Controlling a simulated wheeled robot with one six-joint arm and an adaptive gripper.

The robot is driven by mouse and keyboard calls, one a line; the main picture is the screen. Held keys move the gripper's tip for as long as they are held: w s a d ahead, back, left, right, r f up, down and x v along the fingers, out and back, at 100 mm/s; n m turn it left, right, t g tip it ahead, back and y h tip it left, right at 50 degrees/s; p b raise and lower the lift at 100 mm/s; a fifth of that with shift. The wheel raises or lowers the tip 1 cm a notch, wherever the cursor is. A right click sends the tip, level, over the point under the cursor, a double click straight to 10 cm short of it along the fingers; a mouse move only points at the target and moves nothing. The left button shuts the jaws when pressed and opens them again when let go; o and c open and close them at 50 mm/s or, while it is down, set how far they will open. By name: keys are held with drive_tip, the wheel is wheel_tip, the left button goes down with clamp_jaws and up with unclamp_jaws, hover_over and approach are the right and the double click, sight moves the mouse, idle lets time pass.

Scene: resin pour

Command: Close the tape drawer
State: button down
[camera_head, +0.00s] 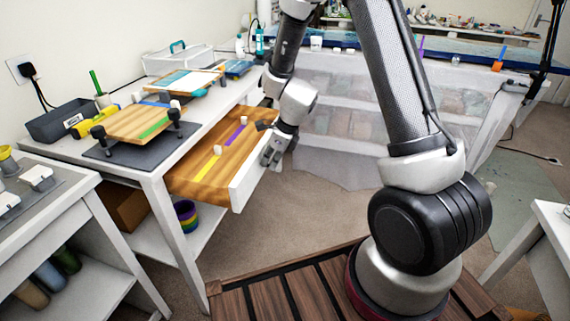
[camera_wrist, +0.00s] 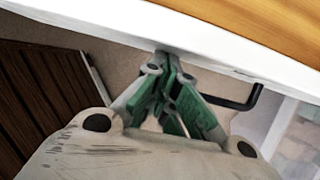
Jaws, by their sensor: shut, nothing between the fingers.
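The tape drawer (camera_head: 208,178) is pulled out from the white table on the left. It has a wooden inside and a white front panel (camera_head: 254,176). A yellow strip and a purple strip lie inside it. My gripper (camera_head: 272,156) is at the outer side of the front panel, near its far end. In the wrist view my gripper (camera_wrist: 167,62) is shut and empty, its fingertips at the lower edge of the white front panel (camera_wrist: 190,32). I cannot tell for certain whether they touch. A dark bent handle (camera_wrist: 240,102) shows to the right of the fingers.
The white table (camera_head: 150,168) holds a wooden board (camera_head: 132,122) on a dark mat, a grey bin (camera_head: 62,121) and a clear box. A striped roll (camera_head: 187,214) sits on the shelf below. Carpet floor (camera_head: 290,215) is clear in front of the drawer.

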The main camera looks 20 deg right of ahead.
drive_tip(key=w+a, duration=0.4)
drive_tip(key=a, duration=0.2)
drive_tip(key=w+a, duration=0.4)
drive_tip(key=a, duration=0.1)
drive_tip(key=w+a, duration=0.4)
drive_tip(key=a, duration=0.2)
drive_tip(key=shift+w+a, duration=0.3)
drive_tip(key=shift+w, duration=0.05)
drive_tip(key=shift+w+a, duration=0.2)
drive_tip(key=shift+r, duration=0.1)
drive_tip(key=shift+d, duration=0.1)
